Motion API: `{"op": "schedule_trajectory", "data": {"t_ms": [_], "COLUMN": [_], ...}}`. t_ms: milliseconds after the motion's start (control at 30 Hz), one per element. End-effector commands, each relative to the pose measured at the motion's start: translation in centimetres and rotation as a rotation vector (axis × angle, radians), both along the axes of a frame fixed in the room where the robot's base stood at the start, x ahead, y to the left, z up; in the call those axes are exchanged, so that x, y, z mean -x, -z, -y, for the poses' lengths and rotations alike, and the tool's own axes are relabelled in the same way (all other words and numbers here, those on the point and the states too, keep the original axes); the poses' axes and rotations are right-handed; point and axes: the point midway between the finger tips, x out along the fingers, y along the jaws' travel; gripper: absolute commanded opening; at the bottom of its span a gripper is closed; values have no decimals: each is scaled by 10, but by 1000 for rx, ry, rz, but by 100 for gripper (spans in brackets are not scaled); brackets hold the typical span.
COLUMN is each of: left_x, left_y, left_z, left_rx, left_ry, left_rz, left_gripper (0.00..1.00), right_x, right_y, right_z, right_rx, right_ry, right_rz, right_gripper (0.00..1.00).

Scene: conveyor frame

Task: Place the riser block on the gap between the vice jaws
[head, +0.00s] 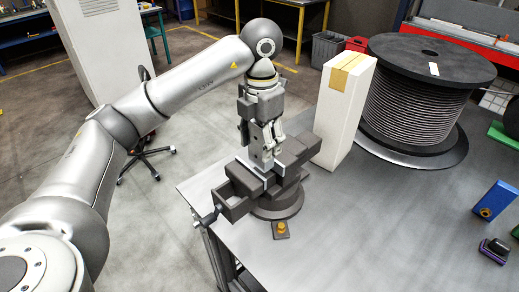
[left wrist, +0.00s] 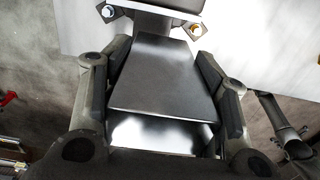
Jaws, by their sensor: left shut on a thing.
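The vice (head: 298,157) stands on the grey table, a dark grey body on a round base with a handle at its left. My left gripper (head: 263,147) points down over the vice jaws and is shut on the riser block (head: 261,160), a plain grey block. The block's lower end is at the jaws; whether it touches them is hard to tell. In the left wrist view the grey block (left wrist: 155,75) lies between the two finger pads, and the jaw gap is hidden. My right gripper is not in view.
A tall white box (head: 340,115) with tape stands just right of the vice. Behind it is a large cable spool (head: 415,100). A blue block (head: 495,200) lies at the table's right. The table front is mostly clear.

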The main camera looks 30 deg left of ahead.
Motion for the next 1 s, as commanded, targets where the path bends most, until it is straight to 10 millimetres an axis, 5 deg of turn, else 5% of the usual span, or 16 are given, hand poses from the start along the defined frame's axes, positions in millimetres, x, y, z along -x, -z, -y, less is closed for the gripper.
{"op": "schedule_trajectory", "data": {"t_ms": [600,967,1000], "left_x": [-14,-14,-14], "left_y": [49,54,54], "left_z": [-11,-10,-11], "left_rx": [1,0,-1], "left_ry": [0,0,0], "left_rz": [3,4,1], "left_gripper": [7,7,56], "right_x": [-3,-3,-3], "right_y": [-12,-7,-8], "right_z": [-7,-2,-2], "right_rx": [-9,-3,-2], "right_ry": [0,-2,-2], "right_rz": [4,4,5], "right_gripper": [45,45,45]}}
